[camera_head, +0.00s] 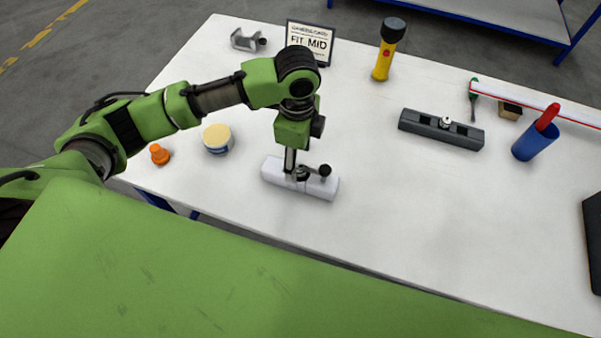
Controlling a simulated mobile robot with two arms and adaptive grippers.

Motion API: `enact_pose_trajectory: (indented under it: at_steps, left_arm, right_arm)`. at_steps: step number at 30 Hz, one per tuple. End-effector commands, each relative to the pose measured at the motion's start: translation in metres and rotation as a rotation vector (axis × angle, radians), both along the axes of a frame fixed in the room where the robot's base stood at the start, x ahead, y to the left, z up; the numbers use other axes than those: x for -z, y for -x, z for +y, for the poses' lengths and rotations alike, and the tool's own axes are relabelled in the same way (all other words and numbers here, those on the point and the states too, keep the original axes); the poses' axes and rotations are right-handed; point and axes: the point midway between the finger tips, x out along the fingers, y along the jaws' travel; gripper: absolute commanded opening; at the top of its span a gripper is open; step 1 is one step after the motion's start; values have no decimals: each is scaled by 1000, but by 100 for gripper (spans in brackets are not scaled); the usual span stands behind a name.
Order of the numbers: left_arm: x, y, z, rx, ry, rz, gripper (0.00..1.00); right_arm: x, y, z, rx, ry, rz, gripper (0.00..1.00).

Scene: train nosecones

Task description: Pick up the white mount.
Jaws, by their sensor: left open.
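The white mount (274,172) is a short, rounded white block lying on the white table, left of the middle and towards the near side. My left gripper (308,174) points down right at it, with its dark fingers over the block's middle. The fingers are open and hide part of the block's top. I cannot tell whether they touch it. My right gripper is not in view.
A cream-lidded tin (217,139) and an orange knob (159,154) stand left of the mount. A dark grey bar (441,129), a blue cup (534,141) and a yellow flashlight (384,60) stand to the right. A sign (309,41) and a grey bracket (247,41) are behind.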

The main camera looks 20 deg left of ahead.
Motion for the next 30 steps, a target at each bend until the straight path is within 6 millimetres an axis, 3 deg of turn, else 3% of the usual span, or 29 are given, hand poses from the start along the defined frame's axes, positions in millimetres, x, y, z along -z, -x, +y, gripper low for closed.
enact_pose_trajectory:
  at_steps: [5,11,15,19,28,29,30]
  left_arm:
    - [24,0,-1,-1,1,0,56]
    - [37,-1,-3,1,1,1,56]
    - [56,-2,-8,0,0,2,56]
    - [74,-3,-8,1,-1,0,56]
    - [83,-3,-8,2,0,-2,56]
    - [83,-3,-8,1,0,-2,54]
    - [83,-3,-8,1,0,-2,43]
  right_arm:
    - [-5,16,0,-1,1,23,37]
    - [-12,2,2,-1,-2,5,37]
    - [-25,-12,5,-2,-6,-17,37]
    - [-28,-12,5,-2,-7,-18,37]
    - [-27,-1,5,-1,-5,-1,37]
    - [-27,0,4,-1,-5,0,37]
    - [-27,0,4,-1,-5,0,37]
